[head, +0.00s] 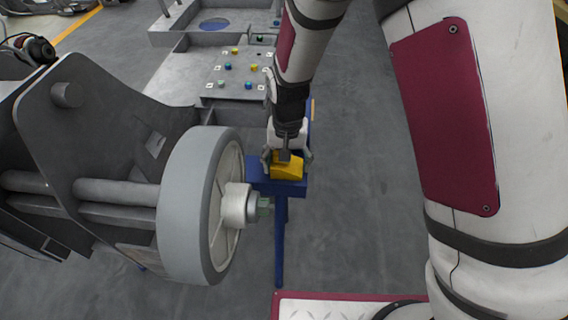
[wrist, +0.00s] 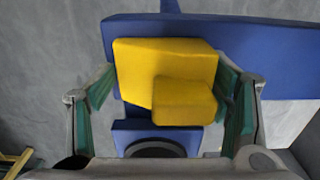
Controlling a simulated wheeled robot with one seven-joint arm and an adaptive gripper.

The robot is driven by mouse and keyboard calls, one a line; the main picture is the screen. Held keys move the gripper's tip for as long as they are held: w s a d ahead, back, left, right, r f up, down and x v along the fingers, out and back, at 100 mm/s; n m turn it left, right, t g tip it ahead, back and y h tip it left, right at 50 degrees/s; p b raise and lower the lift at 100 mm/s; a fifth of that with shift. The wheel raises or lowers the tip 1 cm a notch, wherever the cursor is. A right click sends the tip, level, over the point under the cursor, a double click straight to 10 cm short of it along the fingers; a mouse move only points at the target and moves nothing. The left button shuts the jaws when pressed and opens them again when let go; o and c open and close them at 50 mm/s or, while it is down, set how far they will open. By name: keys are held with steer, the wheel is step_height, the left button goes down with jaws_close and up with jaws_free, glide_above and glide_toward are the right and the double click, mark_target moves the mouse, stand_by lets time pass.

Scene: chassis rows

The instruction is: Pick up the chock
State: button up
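The yellow chock (head: 287,167) rests on a narrow blue stand (head: 292,188). In the wrist view the chock (wrist: 165,70) is a stepped block with a smaller raised piece at its lower right. My gripper (head: 287,160) is down over the chock, pointing at the stand. In the wrist view the green pads of my gripper (wrist: 165,92) stand on the left and right sides of the chock. They appear open around it, with narrow gaps at the near ends. Contact at the far pad tips cannot be made out.
A large grey wheel (head: 190,205) on a dark metal chassis stands close to the left of the stand, its hub reaching toward it. A grey panel with coloured knobs (head: 238,72) lies behind. Grey floor to the right is clear.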

steer(key=c, duration=0.6)
steer(key=shift+c, duration=0.2)
steer(key=shift+r, duration=0.1)
